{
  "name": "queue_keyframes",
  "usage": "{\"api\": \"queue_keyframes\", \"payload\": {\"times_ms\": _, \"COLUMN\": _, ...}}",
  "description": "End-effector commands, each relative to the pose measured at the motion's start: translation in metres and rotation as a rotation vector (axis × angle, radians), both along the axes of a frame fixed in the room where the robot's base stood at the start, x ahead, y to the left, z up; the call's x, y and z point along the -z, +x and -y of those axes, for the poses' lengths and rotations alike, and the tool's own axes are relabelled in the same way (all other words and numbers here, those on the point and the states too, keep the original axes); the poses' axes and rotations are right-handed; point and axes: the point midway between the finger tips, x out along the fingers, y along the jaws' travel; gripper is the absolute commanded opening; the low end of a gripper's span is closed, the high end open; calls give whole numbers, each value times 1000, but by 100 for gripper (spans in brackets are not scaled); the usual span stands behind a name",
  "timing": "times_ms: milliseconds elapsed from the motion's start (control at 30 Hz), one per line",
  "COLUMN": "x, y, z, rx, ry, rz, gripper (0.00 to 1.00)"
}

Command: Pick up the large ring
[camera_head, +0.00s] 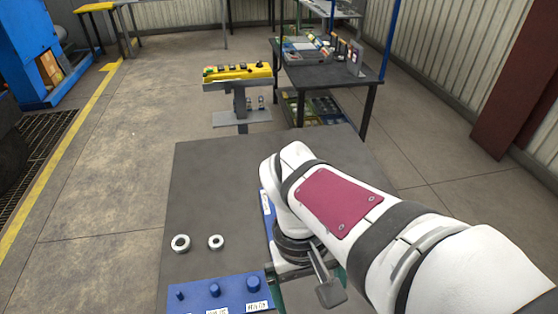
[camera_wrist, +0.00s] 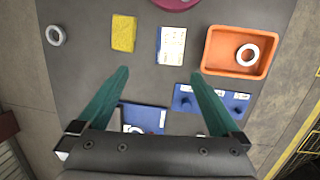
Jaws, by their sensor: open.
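Two pale rings with dark holes lie flat on the dark table in the head view, a left ring (camera_head: 180,243) and a right ring (camera_head: 216,241). The left one looks slightly larger. In the wrist view, one ring (camera_wrist: 55,36) lies at the upper left and another ring (camera_wrist: 248,55) lies inside the orange tray (camera_wrist: 211,68). I cannot tell for sure which is the large ring. My gripper (camera_wrist: 160,76) is open with its green fingers wide apart and nothing between them. It is above the table, away from the rings; my arm hides most of it in the head view.
A blue peg board (camera_head: 215,293) with labels stands at the table's front; it also shows in the wrist view (camera_wrist: 190,103). A yellow block (camera_wrist: 123,33) and a white-and-blue card (camera_wrist: 171,45) lie near the tray. The table's far left is clear.

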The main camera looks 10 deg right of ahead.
Motion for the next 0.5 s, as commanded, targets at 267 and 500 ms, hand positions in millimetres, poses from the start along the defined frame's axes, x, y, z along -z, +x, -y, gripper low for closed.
{"api": "queue_keyframes", "payload": {"times_ms": 267, "x": 69, "y": 195, "z": -23, "rx": -1051, "ry": -462, "rz": -430, "gripper": 100}}
{"api": "queue_keyframes", "payload": {"times_ms": 500, "x": 142, "y": 265, "z": -74, "rx": -1502, "ry": -737, "rz": -719, "gripper": 100}}
